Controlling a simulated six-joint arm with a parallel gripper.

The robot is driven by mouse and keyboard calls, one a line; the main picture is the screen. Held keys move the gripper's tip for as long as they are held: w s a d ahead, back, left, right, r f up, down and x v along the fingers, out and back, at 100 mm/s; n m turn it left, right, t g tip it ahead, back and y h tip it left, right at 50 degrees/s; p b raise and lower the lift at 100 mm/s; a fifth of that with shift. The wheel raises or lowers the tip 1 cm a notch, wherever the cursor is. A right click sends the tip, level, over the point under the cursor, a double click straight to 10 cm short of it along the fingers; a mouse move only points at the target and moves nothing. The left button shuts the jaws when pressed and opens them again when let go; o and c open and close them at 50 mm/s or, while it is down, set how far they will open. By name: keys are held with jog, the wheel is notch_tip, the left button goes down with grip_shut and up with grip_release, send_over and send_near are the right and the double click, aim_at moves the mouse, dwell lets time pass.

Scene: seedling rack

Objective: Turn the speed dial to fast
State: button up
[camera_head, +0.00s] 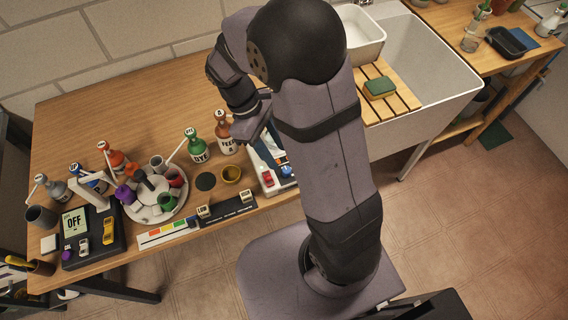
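A dark control box (104,248) stands at the table's front left. Its display (75,222) reads OFF. It carries a small purple knob (67,255), a yellow switch (108,231) and a white switch (84,246). Labels by the knob are too small to read, so I cannot tell if it is the speed dial or where it points. My gripper (268,140) is right of the middle of the table, over a white tray (266,184) and well away from the box. My arm hides part of it, and its fingers are not clear.
A round white carousel (148,216) with coloured cups stands right of the box. A colour-scale strip (168,232) and a black strip (228,208) line the front edge.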

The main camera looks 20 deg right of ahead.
aim_at(286, 169)
jog(key=shift+p+x, duration=0.65)
jog(key=shift+x, duration=2.7)
grip_shut()
